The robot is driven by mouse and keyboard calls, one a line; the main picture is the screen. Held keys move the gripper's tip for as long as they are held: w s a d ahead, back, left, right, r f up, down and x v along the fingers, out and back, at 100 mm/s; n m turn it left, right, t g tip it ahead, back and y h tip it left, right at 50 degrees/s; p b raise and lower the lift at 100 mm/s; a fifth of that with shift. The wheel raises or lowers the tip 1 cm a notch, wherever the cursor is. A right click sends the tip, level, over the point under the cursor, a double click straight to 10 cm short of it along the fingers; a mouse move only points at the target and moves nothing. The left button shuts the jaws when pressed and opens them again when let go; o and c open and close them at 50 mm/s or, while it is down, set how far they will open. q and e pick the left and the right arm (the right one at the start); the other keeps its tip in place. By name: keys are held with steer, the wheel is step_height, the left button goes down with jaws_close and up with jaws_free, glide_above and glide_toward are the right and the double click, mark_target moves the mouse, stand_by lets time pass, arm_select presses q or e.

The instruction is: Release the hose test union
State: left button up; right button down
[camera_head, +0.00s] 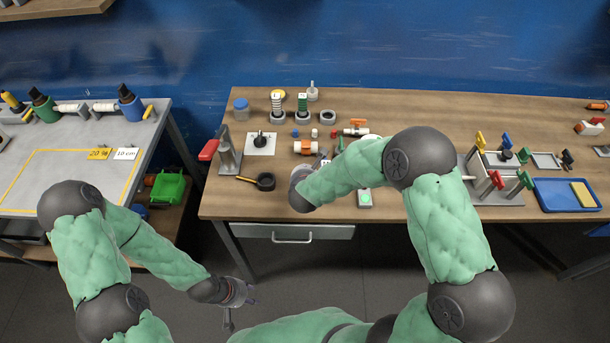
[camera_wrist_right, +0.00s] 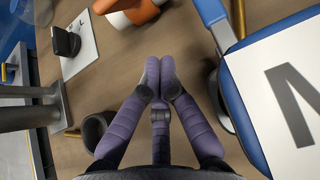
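An orange-and-white pipe fitting (camera_head: 306,147) lies on the wooden bench; I cannot tell if it is the hose test union. Part of an orange-and-white piece (camera_wrist_right: 130,12) shows at the top of the right wrist view. My right gripper (camera_wrist_right: 160,72) points down over bare bench, fingertips together, with nothing seen between them. The orange piece is beyond its tips, apart from them.
A stand with a red handle (camera_head: 208,150) and a black ring with a yellow handle (camera_head: 265,181) are left of my right gripper. A blue-edged piece with a white lettered label (camera_wrist_right: 290,90) is close on its right. A valve (camera_head: 356,130) lies behind.

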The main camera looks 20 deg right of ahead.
mark_target(306, 147)
steer(key=shift+w+d+r, duration=0.2)
steer(key=shift+w+r, duration=0.5)
steer(key=shift+w+d+r, duration=0.2)
steer(key=shift+w+r, duration=0.45)
steer(key=shift+r, duration=0.05)
steer(key=shift+p, duration=0.3)
steer(key=shift+r+p, duration=0.25)
steer(key=shift+p, duration=0.2)
steer(key=shift+w+g+p, duration=0.1)
steer(key=shift+g+p, duration=0.2)
steer(key=shift+p, duration=0.05)
